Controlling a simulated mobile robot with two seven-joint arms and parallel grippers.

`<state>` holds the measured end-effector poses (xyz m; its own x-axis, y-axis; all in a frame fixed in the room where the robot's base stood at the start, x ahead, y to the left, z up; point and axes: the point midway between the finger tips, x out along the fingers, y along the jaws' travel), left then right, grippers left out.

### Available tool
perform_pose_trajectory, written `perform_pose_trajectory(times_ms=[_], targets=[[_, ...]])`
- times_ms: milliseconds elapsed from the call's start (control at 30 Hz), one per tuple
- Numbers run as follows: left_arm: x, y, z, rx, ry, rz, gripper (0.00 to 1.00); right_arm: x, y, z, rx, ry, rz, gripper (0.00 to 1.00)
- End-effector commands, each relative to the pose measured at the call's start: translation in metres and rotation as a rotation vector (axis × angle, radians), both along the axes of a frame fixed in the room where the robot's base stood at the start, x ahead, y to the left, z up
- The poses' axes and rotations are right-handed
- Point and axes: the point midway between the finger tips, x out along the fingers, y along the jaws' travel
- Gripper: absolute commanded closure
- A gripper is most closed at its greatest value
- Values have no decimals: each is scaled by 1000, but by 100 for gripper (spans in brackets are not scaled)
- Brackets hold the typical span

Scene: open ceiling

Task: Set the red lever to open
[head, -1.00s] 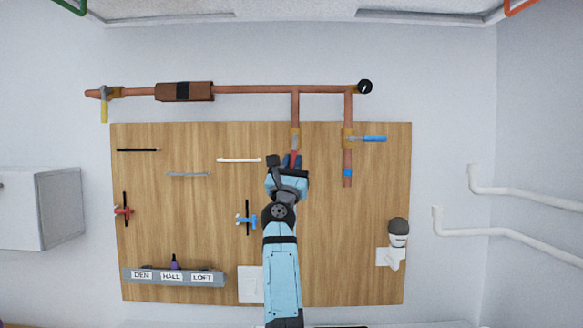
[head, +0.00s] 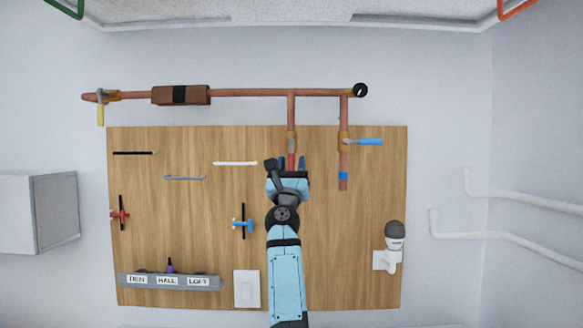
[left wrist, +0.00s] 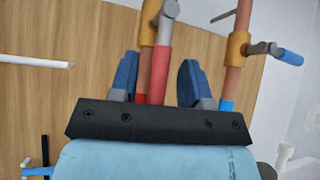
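The red lever (head: 291,161) is on the middle copper pipe that drops from the long horizontal pipe. In the left wrist view the red lever (left wrist: 160,73) hangs from a grey pivot at a brass valve (left wrist: 149,30) and lies along the pipe, not across it. My left gripper (head: 292,164) is at the lower part of the lever. In the left wrist view its blue fingers are spread, with the lever and pipe between them and gaps at both sides (left wrist: 157,78). The lever's lower end is hidden by the gripper body. My right gripper is not in view.
A blue lever (head: 363,142) sticks out sideways from the right pipe. A yellow lever (head: 100,114) hangs at far left. The wooden board (head: 200,240) carries a white rod (head: 235,163), a blue tap handle (head: 243,222), a red tap handle (head: 119,215) and a labelled box (head: 170,282).

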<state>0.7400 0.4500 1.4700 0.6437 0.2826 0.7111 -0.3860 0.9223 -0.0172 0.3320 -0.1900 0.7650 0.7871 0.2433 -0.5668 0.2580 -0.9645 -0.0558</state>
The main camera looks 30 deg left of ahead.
Motion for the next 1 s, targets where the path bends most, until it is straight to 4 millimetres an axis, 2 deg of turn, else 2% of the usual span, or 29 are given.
perform_pose_trajectory(times_ms=[300, 700, 900, 1000], targets=[[-5, -3, -10, 0, 4, 0, 57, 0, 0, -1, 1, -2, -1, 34], [-61, -27, -72, 0, 4, 0, 57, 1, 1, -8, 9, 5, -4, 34], [-81, -36, -92, 1, 2, 0, 57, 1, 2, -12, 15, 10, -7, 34], [-87, -39, -97, 1, 1, 0, 57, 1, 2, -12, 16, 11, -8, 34]])
